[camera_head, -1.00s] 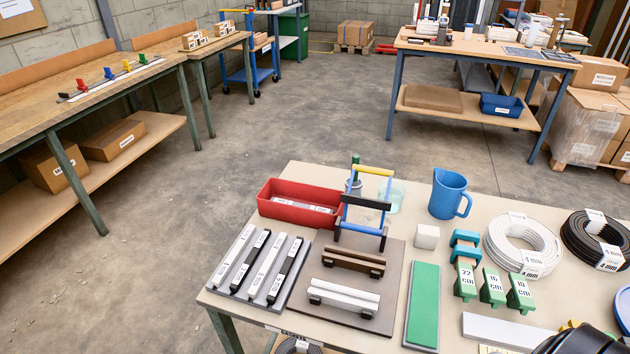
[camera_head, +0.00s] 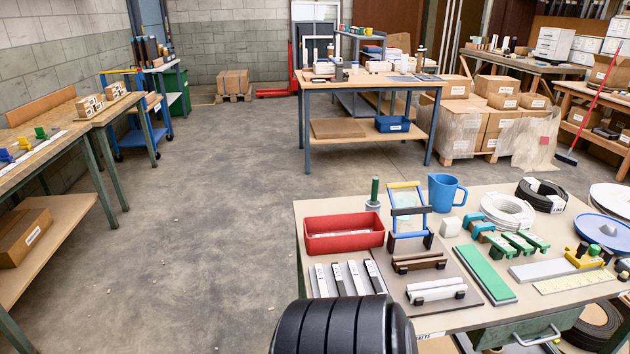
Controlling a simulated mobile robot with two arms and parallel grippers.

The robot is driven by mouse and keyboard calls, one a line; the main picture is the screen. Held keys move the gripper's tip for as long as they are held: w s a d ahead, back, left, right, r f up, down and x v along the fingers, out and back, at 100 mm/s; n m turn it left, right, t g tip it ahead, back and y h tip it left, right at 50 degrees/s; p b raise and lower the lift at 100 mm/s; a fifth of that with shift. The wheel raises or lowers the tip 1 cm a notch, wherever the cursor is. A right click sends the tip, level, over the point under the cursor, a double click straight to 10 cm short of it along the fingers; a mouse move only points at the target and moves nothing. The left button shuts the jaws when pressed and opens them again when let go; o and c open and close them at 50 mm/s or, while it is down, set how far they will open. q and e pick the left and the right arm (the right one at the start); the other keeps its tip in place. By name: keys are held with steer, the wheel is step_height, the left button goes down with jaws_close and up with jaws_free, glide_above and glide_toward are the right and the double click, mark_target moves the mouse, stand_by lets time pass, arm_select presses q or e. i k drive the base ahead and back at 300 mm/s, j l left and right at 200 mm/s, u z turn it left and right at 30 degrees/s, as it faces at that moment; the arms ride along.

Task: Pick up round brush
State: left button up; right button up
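No brush can be made out for certain. An upright green handle (camera_head: 375,190) stands in a small grey pot (camera_head: 373,207) at the back left of the near table (camera_head: 460,320); it may be the round brush, but no bristles show. It is behind the red tray (camera_head: 343,234) and left of the blue-and-yellow frame (camera_head: 407,215). A black ribbed part of my own arm fills the bottom middle and covers the table's front left corner. Neither gripper's fingers are in view.
A blue jug (camera_head: 445,193), a white block (camera_head: 451,228), green gauges (camera_head: 518,243) and cable coils (camera_head: 508,211) stand to the right of the frame. Dark and light bars (camera_head: 343,279) lie in front of the tray. The floor left of the table is clear.

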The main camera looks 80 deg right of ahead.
mark_target(375, 180)
steer(key=i+j+z, duration=0.2)
steer(key=i, duration=0.25)
steer(key=i+z, duration=0.2)
steer(key=i, duration=0.2)
steer(key=i+z, duration=0.2)
steer(key=z, duration=0.3)
steer(key=i+z, duration=0.25)
steer(key=z, duration=0.2)
steer(key=i+z, duration=0.25)
steer(key=z, duration=0.25)
steer(key=i+j+z, duration=0.15)
steer(key=z, duration=0.35)
steer(key=j, duration=0.1)
